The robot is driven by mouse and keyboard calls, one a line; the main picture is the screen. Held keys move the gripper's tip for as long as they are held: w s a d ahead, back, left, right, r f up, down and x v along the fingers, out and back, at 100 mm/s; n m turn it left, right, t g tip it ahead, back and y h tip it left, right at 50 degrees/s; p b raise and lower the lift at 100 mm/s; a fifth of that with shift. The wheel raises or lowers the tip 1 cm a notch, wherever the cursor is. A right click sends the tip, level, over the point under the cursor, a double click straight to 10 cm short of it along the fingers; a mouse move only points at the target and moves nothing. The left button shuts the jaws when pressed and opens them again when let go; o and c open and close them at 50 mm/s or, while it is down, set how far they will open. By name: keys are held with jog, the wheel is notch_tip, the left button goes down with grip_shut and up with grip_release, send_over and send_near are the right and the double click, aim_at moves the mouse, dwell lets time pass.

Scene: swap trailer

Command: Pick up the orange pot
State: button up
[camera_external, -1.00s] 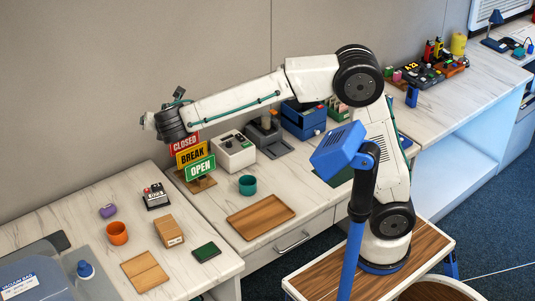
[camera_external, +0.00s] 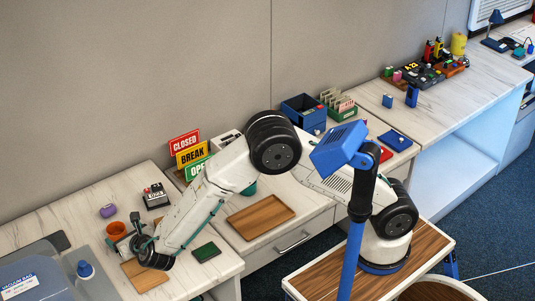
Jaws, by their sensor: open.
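The orange pot (camera_external: 117,231) stands upright on the left white counter, in front of the purple object. My gripper (camera_external: 136,234) is low over the counter just to the right of the pot. Its dark jaws are open and point toward the pot. They overlap the pot's right side in this view, so I cannot tell whether they touch it or reach around it.
A wooden board (camera_external: 146,277) lies just in front. A purple object (camera_external: 108,211) and a black-and-red device (camera_external: 156,196) stand behind. A dark green pad (camera_external: 207,252) lies to the right. A grey case with a blue bottle (camera_external: 86,271) is at left. My forearm hides the brown box.

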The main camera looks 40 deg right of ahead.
aim_at(113, 230)
jog(key=shift+w+f, duration=0.1)
jog(key=shift+f, duration=0.65)
jog(key=shift+w+f, duration=0.2)
jog(key=shift+w, duration=0.1)
jog(key=x, duration=0.7)
jog(key=c, duration=1.1)
